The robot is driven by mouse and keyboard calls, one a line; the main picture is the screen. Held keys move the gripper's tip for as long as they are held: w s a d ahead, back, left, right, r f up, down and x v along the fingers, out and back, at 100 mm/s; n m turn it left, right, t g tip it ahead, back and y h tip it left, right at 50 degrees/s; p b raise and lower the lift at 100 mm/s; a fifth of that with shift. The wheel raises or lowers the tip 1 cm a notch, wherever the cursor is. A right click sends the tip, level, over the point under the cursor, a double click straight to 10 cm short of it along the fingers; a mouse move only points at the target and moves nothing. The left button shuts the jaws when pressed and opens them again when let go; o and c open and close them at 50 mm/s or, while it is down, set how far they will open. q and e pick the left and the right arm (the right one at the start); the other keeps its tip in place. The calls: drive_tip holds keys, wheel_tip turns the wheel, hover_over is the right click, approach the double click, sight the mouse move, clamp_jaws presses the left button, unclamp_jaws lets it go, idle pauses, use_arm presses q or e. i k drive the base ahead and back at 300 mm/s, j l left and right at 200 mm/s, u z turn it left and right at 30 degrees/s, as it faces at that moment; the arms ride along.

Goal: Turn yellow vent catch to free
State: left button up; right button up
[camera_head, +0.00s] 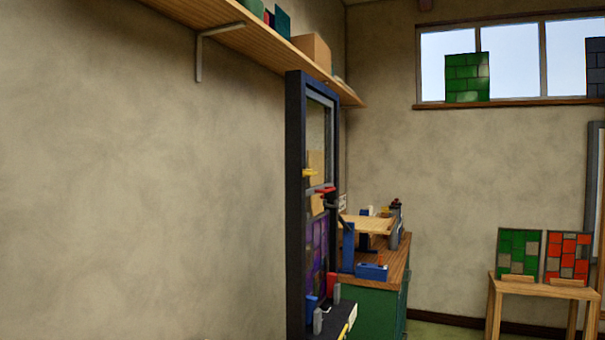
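A tall dark-framed panel (296,190) stands against the left wall and is seen nearly edge-on. A small yellow catch (310,172) sticks out from it at mid height, lying about level. I cannot tell from this angle which setting it is at. A red piece (325,190) and a dark handle-like part sit just below it. Purple leaded glass (319,255) fills the lower part of the panel. Neither of my grippers is in view.
A wooden shelf (232,32) with boxes runs along the left wall above. Behind the panel stands a green workbench (375,305) with a wooden top and tools. A small wooden table (545,288) holds green and red glass panels at the right. Floor shows between bench and table.

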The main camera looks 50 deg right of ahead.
sight(305, 173)
drive_tip(key=l+u, duration=0.1)
drive_tip(key=l, duration=0.35)
drive_tip(key=k+l+u, duration=0.15)
drive_tip(key=l, duration=0.35)
drive_tip(key=l+u, duration=0.1)
drive_tip(key=l, duration=0.35)
drive_tip(key=k+l+u, duration=0.1)
drive_tip(key=l, duration=0.35)
